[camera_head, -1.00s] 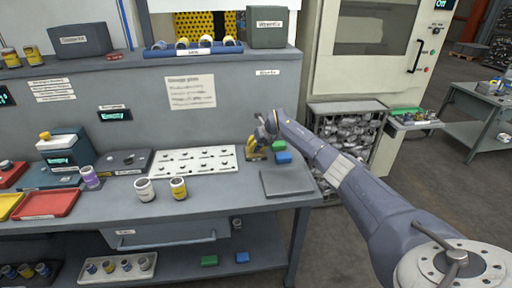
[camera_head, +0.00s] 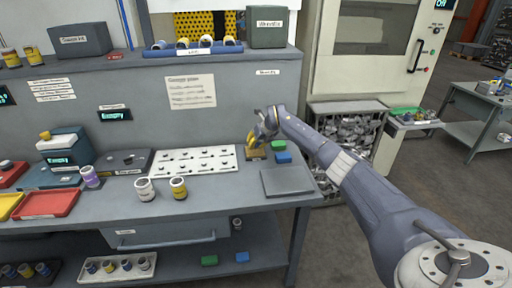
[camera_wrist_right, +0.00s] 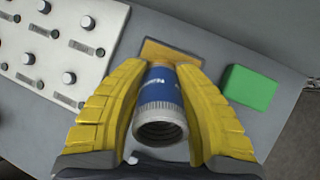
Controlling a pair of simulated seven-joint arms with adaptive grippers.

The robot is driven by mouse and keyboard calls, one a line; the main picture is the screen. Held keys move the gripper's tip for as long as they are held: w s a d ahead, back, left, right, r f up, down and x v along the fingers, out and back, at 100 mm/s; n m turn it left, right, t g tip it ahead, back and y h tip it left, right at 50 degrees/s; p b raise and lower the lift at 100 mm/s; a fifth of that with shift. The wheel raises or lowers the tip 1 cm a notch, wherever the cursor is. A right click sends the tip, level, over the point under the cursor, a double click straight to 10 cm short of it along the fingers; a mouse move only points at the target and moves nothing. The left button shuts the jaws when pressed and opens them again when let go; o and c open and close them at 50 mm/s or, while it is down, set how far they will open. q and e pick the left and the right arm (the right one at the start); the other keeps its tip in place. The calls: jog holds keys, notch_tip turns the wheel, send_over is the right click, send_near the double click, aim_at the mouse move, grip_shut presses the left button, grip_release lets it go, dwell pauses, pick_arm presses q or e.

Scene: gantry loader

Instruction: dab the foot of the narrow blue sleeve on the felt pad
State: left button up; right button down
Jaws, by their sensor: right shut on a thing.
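My right gripper (camera_head: 251,139) is over the back right part of the bench. In the right wrist view its yellow fingers are shut on a blue sleeve (camera_wrist_right: 160,88) with a grey ribbed collar and an open threaded end facing the camera. The sleeve's far end points at the tan felt pad (camera_wrist_right: 172,52), which also shows under the gripper in the head view (camera_head: 256,155). The sleeve's foot is hidden, so I cannot tell whether it touches the pad. My left gripper is not in view.
A green block (camera_head: 278,145) and a blue block (camera_head: 283,158) lie just right of the pad. A white peg board (camera_head: 190,160) is to its left. A dark grey plate (camera_head: 287,181) lies in front.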

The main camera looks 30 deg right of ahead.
jog(key=shift+r, duration=2.6)
